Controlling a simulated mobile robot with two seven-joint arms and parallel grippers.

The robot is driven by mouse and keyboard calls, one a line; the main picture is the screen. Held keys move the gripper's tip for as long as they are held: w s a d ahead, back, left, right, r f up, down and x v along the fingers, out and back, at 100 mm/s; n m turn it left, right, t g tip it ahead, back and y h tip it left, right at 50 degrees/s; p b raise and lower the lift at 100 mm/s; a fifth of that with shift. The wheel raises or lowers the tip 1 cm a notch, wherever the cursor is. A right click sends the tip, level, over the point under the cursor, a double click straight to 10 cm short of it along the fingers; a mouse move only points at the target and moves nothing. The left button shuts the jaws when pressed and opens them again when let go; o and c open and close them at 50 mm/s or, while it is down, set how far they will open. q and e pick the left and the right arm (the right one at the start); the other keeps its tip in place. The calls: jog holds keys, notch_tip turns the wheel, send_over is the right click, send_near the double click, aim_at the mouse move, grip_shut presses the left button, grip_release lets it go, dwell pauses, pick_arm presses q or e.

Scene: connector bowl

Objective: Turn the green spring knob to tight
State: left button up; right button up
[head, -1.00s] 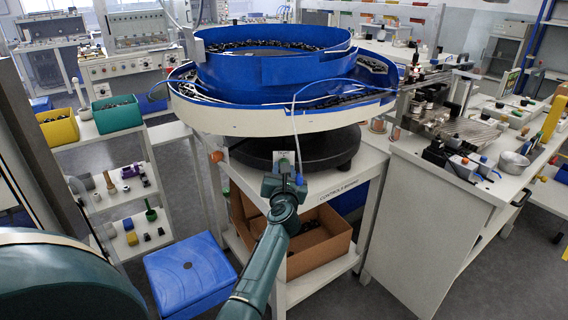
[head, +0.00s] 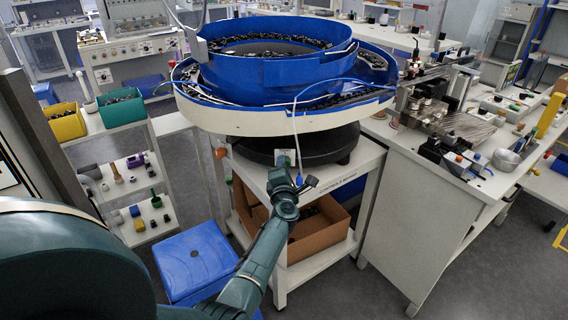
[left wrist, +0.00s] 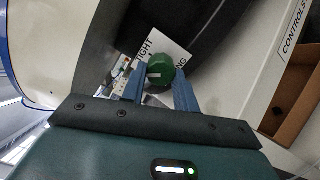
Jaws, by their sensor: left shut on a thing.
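The green spring knob (left wrist: 160,70) shows in the left wrist view, a round green knob with a pale mark on its near side. It sits in front of a white label plate (left wrist: 175,52) whose lettering is partly covered. My left gripper (left wrist: 159,76) has its two blue fingers on either side of the knob and is shut on it. In the head view my left gripper (head: 287,170) is at the front of the feeder stand, below the bowl rim, and largely hides the knob. My right gripper is not in view.
The blue bowl feeder (head: 275,72) overhangs just above my gripper, on a black round base (head: 335,150). A cardboard box (head: 322,240) is on the shelf below. A blue lidded bin (head: 195,262) stands at lower left. A white workbench (head: 425,180) is to the right.

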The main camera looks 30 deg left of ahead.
pick_arm(q)
jog(key=m+p, duration=0.3)
jog(key=m, duration=0.4)
jog(key=shift+r, duration=0.2)
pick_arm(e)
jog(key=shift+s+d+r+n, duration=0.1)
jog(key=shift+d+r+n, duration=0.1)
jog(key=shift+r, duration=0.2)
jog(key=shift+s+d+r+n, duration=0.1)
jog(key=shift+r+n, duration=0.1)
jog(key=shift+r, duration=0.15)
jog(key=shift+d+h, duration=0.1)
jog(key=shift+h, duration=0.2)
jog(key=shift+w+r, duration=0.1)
pick_arm(q)
jog(key=o, duration=1)
jog(key=shift+m, duration=0.3)
jog(key=shift+f, duration=0.1)
